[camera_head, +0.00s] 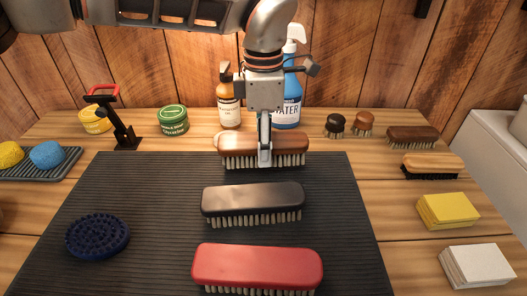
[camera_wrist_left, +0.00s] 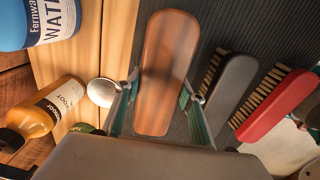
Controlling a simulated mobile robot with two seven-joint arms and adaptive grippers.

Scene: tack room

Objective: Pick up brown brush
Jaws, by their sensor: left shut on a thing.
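The brown brush (camera_head: 290,146), with a wooden back and pale bristles pointing down, is at the far edge of the black ribbed mat. My left gripper (camera_head: 265,148) comes down from above and is shut on the middle of the brush, one finger showing on the near side. In the left wrist view the brush's smooth back (camera_wrist_left: 170,60) lies between the two fingers of my left gripper (camera_wrist_left: 160,92). Whether the bristles touch the surface below is hard to tell. My right gripper is not in view.
A black brush (camera_head: 252,199) and a red brush (camera_head: 258,266) lie nearer on the mat (camera_head: 150,185), with a blue round scrubber (camera_head: 97,237) at left. A brown bottle (camera_head: 229,112) and a blue spray bottle (camera_head: 287,108) stand close behind. Yellow sponges (camera_head: 448,210) sit right.

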